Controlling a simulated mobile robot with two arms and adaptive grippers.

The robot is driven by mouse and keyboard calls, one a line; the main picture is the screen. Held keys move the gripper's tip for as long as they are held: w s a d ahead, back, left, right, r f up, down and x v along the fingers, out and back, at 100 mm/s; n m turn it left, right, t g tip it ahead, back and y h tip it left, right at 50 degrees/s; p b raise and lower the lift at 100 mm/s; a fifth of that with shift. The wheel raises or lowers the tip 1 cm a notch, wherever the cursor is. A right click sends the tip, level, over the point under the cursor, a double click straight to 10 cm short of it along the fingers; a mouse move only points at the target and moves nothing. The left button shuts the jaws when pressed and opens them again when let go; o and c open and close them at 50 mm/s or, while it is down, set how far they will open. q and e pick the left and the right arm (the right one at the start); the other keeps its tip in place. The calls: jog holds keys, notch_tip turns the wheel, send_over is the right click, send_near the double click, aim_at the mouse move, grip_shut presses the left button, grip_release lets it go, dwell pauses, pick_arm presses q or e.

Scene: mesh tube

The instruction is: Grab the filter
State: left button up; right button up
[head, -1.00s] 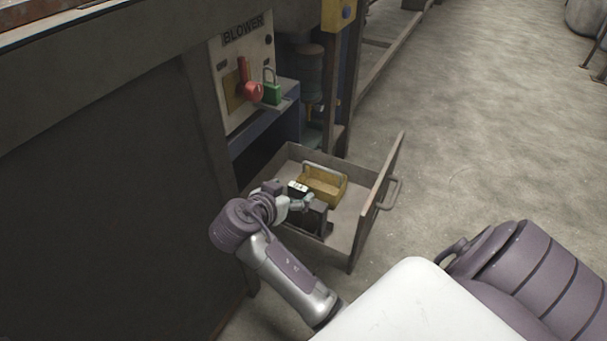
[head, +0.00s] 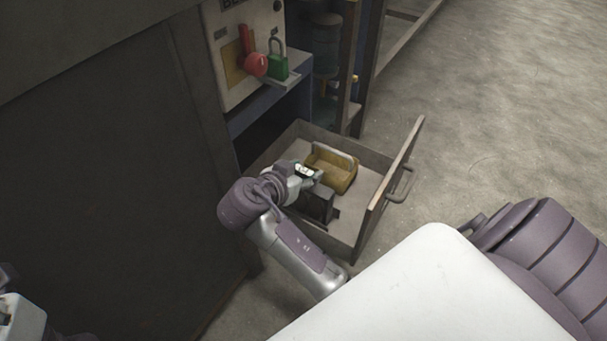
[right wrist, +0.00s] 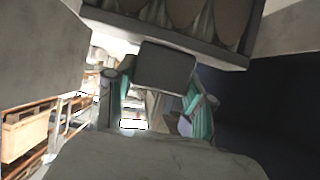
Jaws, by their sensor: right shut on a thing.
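My right gripper (head: 312,178) reaches down into an open drawer (head: 372,205). Its fingers are shut on a dark grey block (head: 318,206) at the drawer's near side. In the right wrist view a dark grey block (right wrist: 165,68) shows by the two teal-padded fingers (right wrist: 160,108). I take this block to be the filter, but its shape is partly hidden by the gripper. Just beyond my gripper lies a yellow, box-like holder (head: 338,177) with a pale handle. At the lower left edge a cut-off white part of my left arm shows; its fingers cannot be made out.
The drawer's front panel (head: 396,180), with a bar handle (head: 402,185), stands out to the right. A dark cabinet wall is at left. Open floor lies to the right.

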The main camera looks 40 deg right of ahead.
grip_shut()
